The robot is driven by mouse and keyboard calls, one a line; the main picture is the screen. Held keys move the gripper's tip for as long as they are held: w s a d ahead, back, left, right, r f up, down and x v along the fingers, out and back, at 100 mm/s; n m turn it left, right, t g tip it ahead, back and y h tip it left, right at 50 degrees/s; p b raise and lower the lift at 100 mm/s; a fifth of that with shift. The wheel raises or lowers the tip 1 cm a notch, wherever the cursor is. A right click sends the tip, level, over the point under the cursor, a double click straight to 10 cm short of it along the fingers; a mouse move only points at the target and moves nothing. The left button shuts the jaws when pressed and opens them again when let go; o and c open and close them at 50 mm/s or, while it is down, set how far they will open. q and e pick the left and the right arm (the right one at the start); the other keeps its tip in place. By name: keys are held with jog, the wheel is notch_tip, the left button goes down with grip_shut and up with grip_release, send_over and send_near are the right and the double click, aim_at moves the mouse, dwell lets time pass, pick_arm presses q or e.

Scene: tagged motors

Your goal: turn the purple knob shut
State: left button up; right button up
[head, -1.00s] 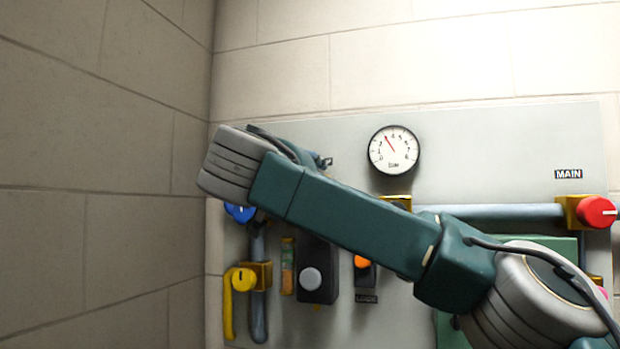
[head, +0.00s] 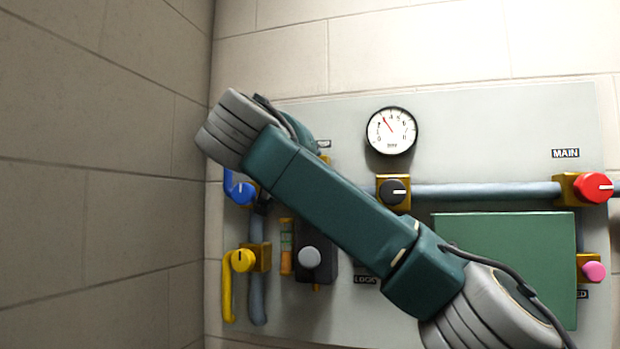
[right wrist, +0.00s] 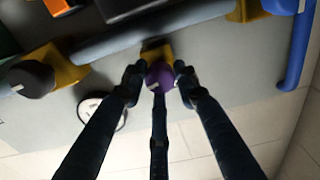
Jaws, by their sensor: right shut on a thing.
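The purple knob (right wrist: 160,75) sits on a yellow mount (right wrist: 157,51) in the right wrist view. My right gripper (right wrist: 159,80) has its fingers around the knob, one on each side and a third in front, and is shut on it. A pale mark shows on the knob, but its exact angle is hard to read. My left gripper is in neither view.
A green cover (head: 507,250) is right of my arm. A side wall (head: 90,180) stands at left.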

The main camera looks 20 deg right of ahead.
jog(key=n+b, duration=0.1)
jog(key=n, duration=0.4)
jog(key=n+b, duration=0.1)
jog(key=n, duration=0.4)
jog(key=shift+a+r+n, duration=0.15)
jog(key=shift+r+n, duration=0.05)
jog(key=shift+n, duration=0.2)
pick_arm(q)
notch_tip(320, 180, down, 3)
pick_arm(e)
jog(key=n, duration=0.5)
jog(key=shift+f, duration=0.1)
jog(key=o, duration=0.9)
jog(key=shift+o, duration=1.1)
jog(key=shift+w+a+f, duration=0.1)
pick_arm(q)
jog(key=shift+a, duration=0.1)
pick_arm(e)
jog(key=shift+a, duration=0.15)
